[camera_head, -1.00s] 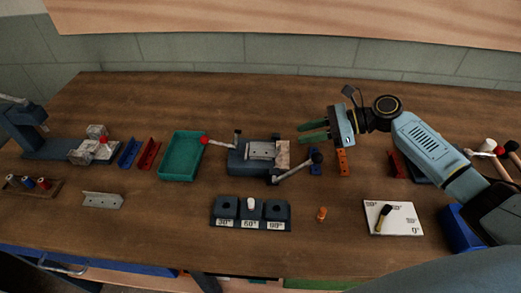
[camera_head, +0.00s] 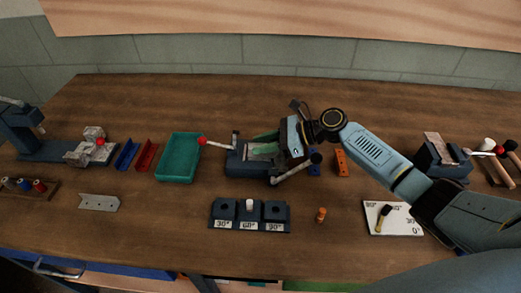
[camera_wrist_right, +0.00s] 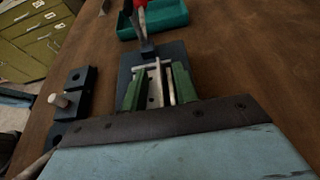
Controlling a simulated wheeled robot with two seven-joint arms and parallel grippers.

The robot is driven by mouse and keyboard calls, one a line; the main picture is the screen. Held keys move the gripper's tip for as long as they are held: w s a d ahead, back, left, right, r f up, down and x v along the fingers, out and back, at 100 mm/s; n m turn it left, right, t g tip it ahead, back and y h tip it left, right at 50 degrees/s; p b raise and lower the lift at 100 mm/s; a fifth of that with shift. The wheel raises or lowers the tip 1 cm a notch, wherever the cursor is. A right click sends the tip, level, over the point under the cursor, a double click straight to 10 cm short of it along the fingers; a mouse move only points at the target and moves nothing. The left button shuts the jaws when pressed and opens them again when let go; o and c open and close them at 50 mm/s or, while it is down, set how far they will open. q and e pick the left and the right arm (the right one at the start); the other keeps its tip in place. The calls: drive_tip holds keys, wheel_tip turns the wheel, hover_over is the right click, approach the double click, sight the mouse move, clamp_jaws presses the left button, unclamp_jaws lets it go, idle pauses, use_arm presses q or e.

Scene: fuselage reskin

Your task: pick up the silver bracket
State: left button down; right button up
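A silver bracket (camera_head: 99,202) with small holes lies on the front left of the bench, well away from my right arm. Another silver metal piece (camera_head: 259,152) sits in the dark blue bench fixture (camera_head: 247,168) at the middle, partly hidden by my gripper. My right gripper (camera_head: 262,144) is over that fixture. In the right wrist view its green fingers (camera_wrist_right: 155,82) are apart, one on each side of the silver piece (camera_wrist_right: 153,98); I cannot tell whether they touch it. My left gripper is out of view.
A teal tray (camera_head: 179,158) is left of the fixture. Levers stick out from the fixture. A block labelled with angles (camera_head: 249,216) stands in front, beside an orange piece (camera_head: 320,215). Red (camera_head: 147,155) and blue (camera_head: 126,154) channels lie left of the tray.

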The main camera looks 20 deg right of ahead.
drive_tip(key=shift+c, duration=0.3)
clamp_jaws()
drive_tip(key=shift+r, duration=0.1)
